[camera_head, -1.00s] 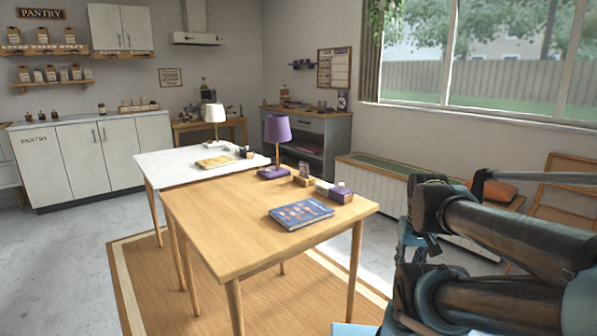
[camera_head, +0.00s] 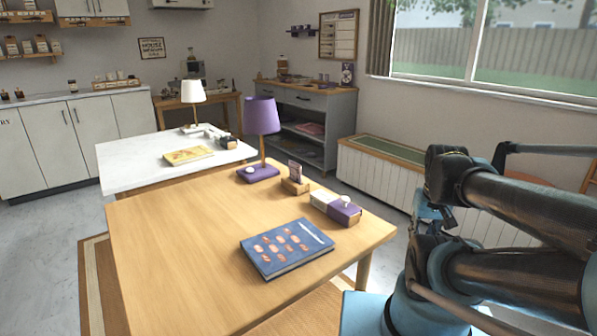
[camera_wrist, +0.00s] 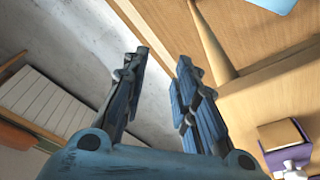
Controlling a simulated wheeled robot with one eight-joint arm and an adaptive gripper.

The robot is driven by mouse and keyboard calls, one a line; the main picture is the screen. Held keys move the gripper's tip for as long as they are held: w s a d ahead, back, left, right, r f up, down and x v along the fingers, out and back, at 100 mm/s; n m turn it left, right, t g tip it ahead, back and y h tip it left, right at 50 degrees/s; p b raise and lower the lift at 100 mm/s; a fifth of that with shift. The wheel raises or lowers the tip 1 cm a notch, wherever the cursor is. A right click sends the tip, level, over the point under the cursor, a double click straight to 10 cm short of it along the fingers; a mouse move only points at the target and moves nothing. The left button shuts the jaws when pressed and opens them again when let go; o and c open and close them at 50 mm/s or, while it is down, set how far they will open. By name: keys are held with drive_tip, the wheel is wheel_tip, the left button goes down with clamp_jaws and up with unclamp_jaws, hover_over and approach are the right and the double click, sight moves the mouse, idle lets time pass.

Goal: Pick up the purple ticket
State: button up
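I cannot surely make out a purple ticket. A small upright card (camera_head: 295,171) with a dark, purplish face stands in a wooden holder (camera_head: 294,187) on the wooden table (camera_head: 180,240); it is too small to read. A purple and white box (camera_head: 345,211) sits beside it, nearer to me. My gripper (camera_wrist: 163,56) is open and empty in the wrist view, its two fingers apart over the floor beside a wooden table edge. In the head view my folded arm fills the right side and the fingers cannot be made out.
A blue book (camera_head: 286,250) lies near the table's front right. A purple lamp (camera_head: 262,117) stands toward the back. A white table (camera_head: 130,166) with a white lamp (camera_head: 193,92) adjoins behind. A grey cabinet (camera_head: 335,110) and radiator cover (camera_head: 385,185) line the wall. The wooden tabletop's left is clear.

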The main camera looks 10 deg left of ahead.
drive_tip(key=shift+w, duration=0.35)
wheel_tip(320, 180, up, 24)
drive_tip(key=n+g+y, duration=0.1)
drive_tip(key=n, duration=0.9)
hover_over(295, 165)
drive_tip(key=d, duration=0.2)
drive_tip(key=f, duration=0.5)
drive_tip(key=a+f, duration=0.1)
drive_tip(key=f, duration=0.5)
drive_tip(key=a+f, duration=0.1)
drive_tip(key=f, duration=0.4)
drive_tip(key=shift+w+f, duration=0.25)
